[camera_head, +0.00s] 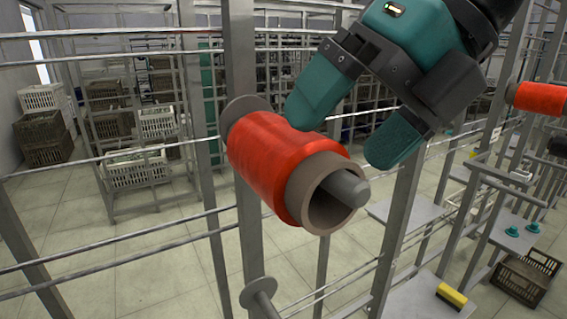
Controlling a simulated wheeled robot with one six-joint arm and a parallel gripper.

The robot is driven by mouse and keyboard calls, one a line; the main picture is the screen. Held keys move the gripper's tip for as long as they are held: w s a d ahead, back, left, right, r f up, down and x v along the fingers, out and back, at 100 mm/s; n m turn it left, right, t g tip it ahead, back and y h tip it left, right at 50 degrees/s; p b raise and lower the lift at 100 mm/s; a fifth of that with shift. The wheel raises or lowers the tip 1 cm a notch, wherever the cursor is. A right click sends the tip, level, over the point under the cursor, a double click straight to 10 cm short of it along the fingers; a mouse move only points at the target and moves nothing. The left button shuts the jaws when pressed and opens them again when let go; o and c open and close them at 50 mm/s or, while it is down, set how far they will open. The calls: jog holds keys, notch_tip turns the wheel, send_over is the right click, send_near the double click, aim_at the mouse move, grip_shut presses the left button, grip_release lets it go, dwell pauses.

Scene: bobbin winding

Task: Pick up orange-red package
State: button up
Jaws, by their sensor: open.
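The orange-red package (270,160) is a wound bobbin on a brown tube, in the middle of the head view. It sits on a grey metal peg whose rounded end (350,188) shows inside the tube's open near end. My gripper (352,128), with teal fingers, is open and empty, above and to the right of the package. Its left finger overlaps the package's upper edge in the picture, and its right finger is to the right of the tube's end. I cannot tell whether either finger touches it.
A metal post (243,60) and thin horizontal rails stand around the package. An empty peg (259,289) is below it. Another orange-red package (541,98) hangs at the far right. Racks with crates (138,166) stand behind.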

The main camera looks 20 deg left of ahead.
aim_at(333, 151)
jog(key=p+x, duration=0.2)
jog(key=x, duration=0.3)
jog(key=shift+w+a+f, duration=0.1)
jog(key=shift+a+f, duration=0.05)
jog(key=shift+f, duration=0.2)
jog(key=c, duration=0.7)
